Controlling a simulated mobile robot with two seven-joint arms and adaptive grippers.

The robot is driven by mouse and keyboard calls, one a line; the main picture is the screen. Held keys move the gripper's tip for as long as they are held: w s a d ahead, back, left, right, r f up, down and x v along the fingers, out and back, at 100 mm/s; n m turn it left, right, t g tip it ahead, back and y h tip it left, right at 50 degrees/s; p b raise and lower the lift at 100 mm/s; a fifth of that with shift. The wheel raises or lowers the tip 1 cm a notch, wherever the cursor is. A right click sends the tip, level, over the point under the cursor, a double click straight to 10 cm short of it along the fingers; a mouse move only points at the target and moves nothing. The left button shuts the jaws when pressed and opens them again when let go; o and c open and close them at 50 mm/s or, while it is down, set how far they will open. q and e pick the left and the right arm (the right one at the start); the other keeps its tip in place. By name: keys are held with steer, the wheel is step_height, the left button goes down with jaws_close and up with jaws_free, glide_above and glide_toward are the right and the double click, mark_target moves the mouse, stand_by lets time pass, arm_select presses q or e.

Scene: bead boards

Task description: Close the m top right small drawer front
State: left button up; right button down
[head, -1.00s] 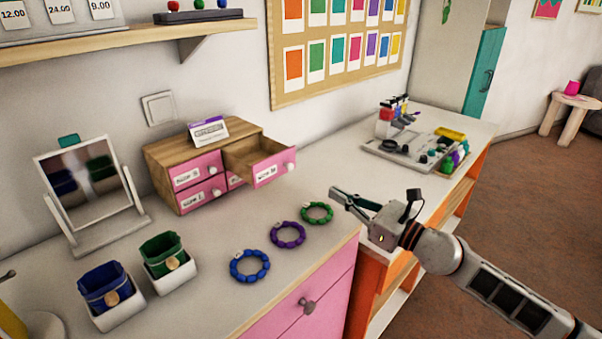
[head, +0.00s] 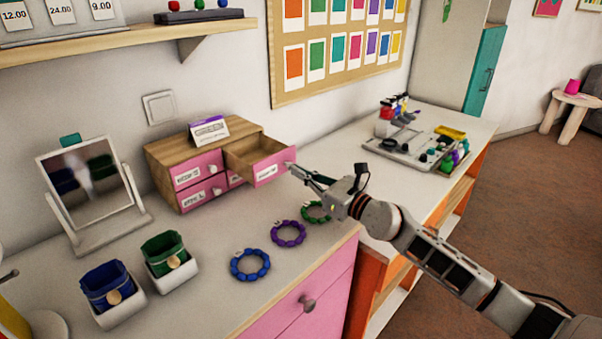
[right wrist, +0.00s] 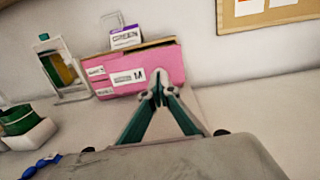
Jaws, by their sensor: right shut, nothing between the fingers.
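The small wooden drawer box (head: 160,160) has pink fronts and stands against the wall. Its top right small drawer (head: 272,172), labelled M in the right wrist view (right wrist: 150,70), is pulled out. My right gripper (head: 292,168) is shut with nothing between its fingers. Its fingertips are at the right part of that drawer's front, by the knob, which they mostly hide. I cannot tell whether they touch. In the right wrist view the fingers (right wrist: 160,88) point at the pink front. My left gripper is not in view.
Green, purple (head: 288,234) and blue (head: 250,265) bead rings lie on the desk below my right gripper. A mirror (head: 95,190) and two small bins with blue and green pouches (head: 166,255) stand left. A card (head: 208,129) stands on the box. A tool tray (head: 410,155) is at the right.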

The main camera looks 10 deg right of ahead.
mark_target(266, 153)
steer(key=b+x, duration=0.1)
steer(key=x, duration=0.3)
steer(key=f+b+x, duration=0.1)
steer(key=b+x, duration=0.1)
steer(key=x, duration=0.3)
steer(key=b+x, duration=0.2)
steer(key=x, duration=0.2)
steer(key=shift+w+f, duration=0.2)
steer(key=shift+w, duration=0.2)
steer(key=shift+w+r, duration=0.15)
steer(key=shift+w, duration=0.05)
steer(key=shift+r, duration=0.25)
